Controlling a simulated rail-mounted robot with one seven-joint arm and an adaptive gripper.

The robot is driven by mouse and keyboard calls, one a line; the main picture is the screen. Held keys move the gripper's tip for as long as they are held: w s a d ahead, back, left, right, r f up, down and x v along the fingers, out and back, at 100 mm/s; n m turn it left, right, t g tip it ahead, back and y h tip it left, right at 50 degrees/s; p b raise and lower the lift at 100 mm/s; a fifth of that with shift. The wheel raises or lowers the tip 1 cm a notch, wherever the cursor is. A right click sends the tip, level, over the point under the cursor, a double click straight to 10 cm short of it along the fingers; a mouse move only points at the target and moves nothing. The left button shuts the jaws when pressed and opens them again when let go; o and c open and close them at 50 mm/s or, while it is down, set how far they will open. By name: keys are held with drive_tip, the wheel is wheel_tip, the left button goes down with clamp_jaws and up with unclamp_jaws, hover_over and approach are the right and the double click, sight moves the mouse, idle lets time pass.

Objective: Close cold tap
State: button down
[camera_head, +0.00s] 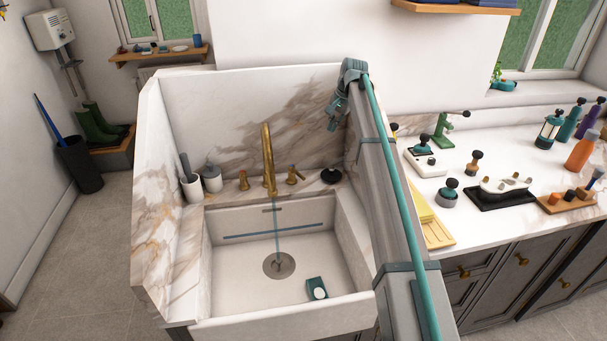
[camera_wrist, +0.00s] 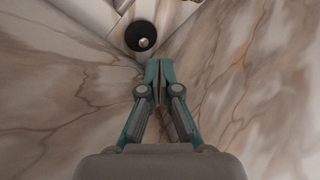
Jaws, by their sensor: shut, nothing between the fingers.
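A brass tap (camera_head: 267,160) stands at the back of the white sink (camera_head: 235,285). A thin blue stream of water (camera_head: 277,235) falls from its spout to the drain. A brass left handle (camera_head: 243,181) and a brass right handle (camera_head: 293,176) flank the spout. The right one has a lever pointing right. No mark shows which is cold. My gripper (camera_head: 332,124) is above the back right corner of the sink, higher than the right handle and to its right, apart from it. In the wrist view my gripper (camera_wrist: 160,64) is shut and empty.
A black round object (camera_head: 331,175) sits on the ledge right of the right handle; it also shows in the wrist view (camera_wrist: 140,36). A soap bottle (camera_head: 211,177) and a brush cup (camera_head: 191,187) stand left. Marble walls enclose the sink's back and left. A crowded counter is right.

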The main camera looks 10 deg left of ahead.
sight(297, 173)
drive_tip(key=a+f+m+g+p, duration=0.1)
drive_tip(key=a+f+m+p, duration=0.1)
drive_tip(key=f, duration=0.8)
drive_tip(key=a+f+m+g+p, duration=0.1)
drive_tip(key=a+f+m+g, duration=0.1)
drive_tip(key=a+f+m, duration=0.2)
drive_tip(key=shift+s+a+f+h+p, duration=0.4)
drive_tip(key=shift+a+f, duration=1.15)
drive_tip(key=shift+f, duration=1.35)
drive_tip(key=shift+d, duration=0.1)
